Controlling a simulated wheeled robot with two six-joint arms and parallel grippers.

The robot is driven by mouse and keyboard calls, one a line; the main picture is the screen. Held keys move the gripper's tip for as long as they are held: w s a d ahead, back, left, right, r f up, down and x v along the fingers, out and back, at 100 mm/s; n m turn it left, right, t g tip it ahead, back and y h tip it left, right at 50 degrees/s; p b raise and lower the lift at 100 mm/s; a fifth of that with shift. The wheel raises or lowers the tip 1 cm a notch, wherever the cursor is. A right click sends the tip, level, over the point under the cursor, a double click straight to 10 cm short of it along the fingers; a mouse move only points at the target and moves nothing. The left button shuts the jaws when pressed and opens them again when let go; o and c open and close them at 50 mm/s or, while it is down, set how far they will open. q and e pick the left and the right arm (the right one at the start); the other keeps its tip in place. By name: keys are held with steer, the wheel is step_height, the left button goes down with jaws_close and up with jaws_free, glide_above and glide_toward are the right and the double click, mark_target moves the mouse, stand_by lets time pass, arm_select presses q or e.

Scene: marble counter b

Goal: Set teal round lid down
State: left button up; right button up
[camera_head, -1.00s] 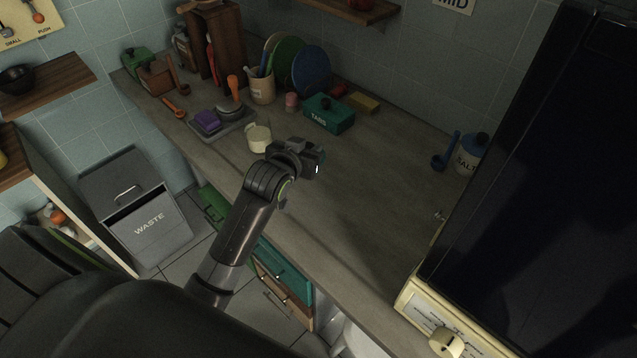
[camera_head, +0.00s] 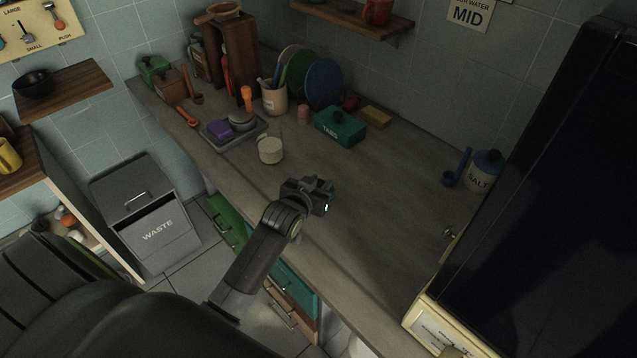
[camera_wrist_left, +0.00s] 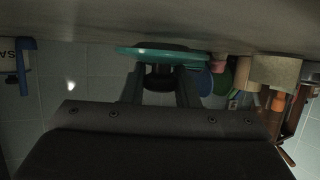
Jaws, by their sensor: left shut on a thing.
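The teal round lid (camera_wrist_left: 165,53) shows edge-on in the left wrist view, where the picture is upside down. Its dark knob (camera_wrist_left: 160,72) is between the fingers of my left gripper (camera_wrist_left: 160,85), which is shut on it. The lid is close to the grey counter surface (camera_wrist_left: 90,20); I cannot tell whether it touches. In the head view my left gripper (camera_head: 322,190) is over the front-middle part of the counter (camera_head: 375,205). It hides most of the lid there, with only a teal sliver showing. My right gripper is not in view.
A cream jar (camera_head: 270,151) without a lid stands left of and behind my gripper. Behind are a teal TABS box (camera_head: 338,130) and a yellow block (camera_head: 376,116). A salt jar (camera_head: 484,172) and blue scoop (camera_head: 455,168) stand right. The counter between is clear.

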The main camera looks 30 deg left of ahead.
arm_select(q)
steer(key=shift+s+f, duration=0.25)
steer(key=shift+f, duration=0.25)
steer(key=o, duration=1)
steer(key=shift+f, duration=0.15)
steer(key=shift+r, duration=0.5)
steer(key=v, duration=1.1)
steer(key=shift+s+r, duration=0.2)
steer(key=shift+r, duration=0.35)
